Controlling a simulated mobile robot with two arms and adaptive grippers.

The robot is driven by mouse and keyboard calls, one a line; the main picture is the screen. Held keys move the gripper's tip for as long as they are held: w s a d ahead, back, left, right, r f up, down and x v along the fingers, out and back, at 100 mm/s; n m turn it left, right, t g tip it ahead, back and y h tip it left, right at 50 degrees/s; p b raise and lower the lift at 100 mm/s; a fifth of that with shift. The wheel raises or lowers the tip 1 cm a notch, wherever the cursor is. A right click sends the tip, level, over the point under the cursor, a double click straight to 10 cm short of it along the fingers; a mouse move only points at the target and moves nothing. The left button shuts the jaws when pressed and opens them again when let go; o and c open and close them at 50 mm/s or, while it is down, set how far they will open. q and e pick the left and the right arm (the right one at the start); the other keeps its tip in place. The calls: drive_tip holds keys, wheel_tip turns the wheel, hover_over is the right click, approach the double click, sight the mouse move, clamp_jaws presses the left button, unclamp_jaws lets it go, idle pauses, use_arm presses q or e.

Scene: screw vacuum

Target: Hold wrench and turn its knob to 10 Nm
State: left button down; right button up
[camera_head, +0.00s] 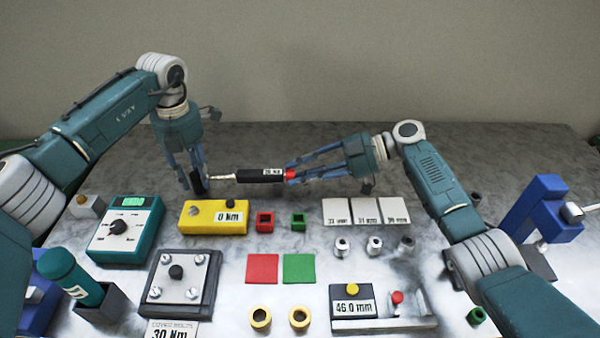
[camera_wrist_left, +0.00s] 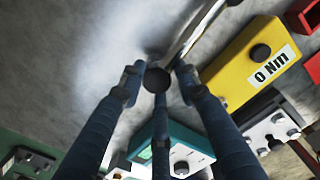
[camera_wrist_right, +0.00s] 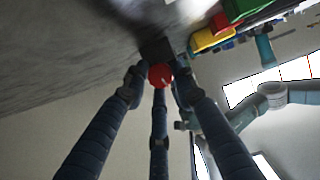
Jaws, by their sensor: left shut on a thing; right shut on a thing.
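The wrench (camera_head: 262,176) is held level above the table, with a black handle, a silver shaft toward the left and a small white display too small to read surely. Its red knob (camera_head: 291,175) is at the right end. My left gripper (camera_head: 198,183) is shut on the dark head end; the left wrist view shows a dark round end (camera_wrist_left: 157,80) between the fingertips. My right gripper (camera_head: 289,174) is shut at the knob end; the red knob (camera_wrist_right: 160,75) sits between its fingers in the right wrist view. The fingers partly hide both ends.
Below the wrench stand a yellow box (camera_head: 213,217) reading 0 Nm, and red (camera_head: 265,221) and green (camera_head: 298,221) square holders. A teal dial box (camera_head: 127,230) is at left, white labelled cards (camera_head: 365,212) at right. The table behind the wrench is clear.

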drive_tip(key=shift+s+d+f+m, duration=0.1)
drive_tip(key=shift+s+f+m, duration=0.05)
drive_tip(key=shift+f+m, duration=0.3)
drive_tip(key=shift+f, duration=0.1)
drive_tip(key=o, duration=1.1)
drive_tip(key=shift+r, duration=0.3)
drive_tip(key=shift+d+r, duration=0.1)
drive_tip(key=shift+d, duration=0.15)
drive_tip(key=v, duration=1.1)
drive_tip(key=shift+d+r, duration=0.1)
drive_tip(key=shift+d, duration=0.1)
